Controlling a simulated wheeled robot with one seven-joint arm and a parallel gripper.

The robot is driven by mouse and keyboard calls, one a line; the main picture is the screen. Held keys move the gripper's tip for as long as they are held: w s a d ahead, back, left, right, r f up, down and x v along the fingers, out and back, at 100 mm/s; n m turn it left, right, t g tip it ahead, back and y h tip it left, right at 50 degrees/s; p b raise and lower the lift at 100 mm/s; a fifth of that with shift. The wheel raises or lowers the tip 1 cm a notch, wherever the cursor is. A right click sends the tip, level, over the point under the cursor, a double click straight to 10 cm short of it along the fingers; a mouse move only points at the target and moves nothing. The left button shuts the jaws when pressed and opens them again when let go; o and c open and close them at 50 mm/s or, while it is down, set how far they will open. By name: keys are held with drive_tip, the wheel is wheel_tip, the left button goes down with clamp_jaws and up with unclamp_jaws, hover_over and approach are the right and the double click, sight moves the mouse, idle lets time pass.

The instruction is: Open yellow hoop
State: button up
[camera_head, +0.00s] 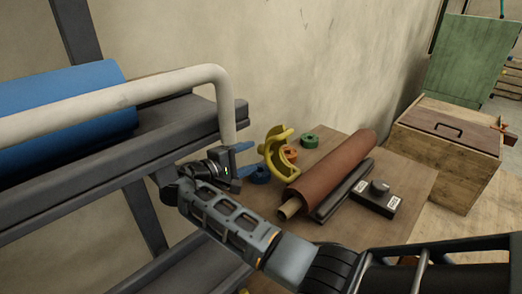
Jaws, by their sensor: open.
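The yellow hoop (271,150) stands on the brown table, a curved band with a lug sticking out at its upper right. I cannot tell whether the hoop is open or closed. My gripper (247,159) is just left of the hoop, its two blue-tipped fingers apart and pointing right toward it. It looks empty, with a small gap visible between its fingers and the hoop.
Blue (261,175), orange (291,154) and green (309,140) rings lie around the hoop. A rack with a pale rail (130,97) and blue roll (70,98) stands left.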

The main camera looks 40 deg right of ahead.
sight(261, 152)
drive_tip(key=shift+w+d+f+p, duration=0.1)
drive_tip(key=shift+d+f, duration=0.1)
drive_tip(key=shift+d, duration=1.05)
drive_tip(key=shift+s+d+f+p, duration=0.1)
drive_tip(key=shift+d+f+p, duration=0.1)
drive_tip(key=shift+d, duration=1.05)
drive_tip(key=shift+w+d+f+p, duration=0.1)
drive_tip(key=shift+d+f, duration=0.1)
drive_tip(key=shift+d, duration=1.05)
clamp_jaws()
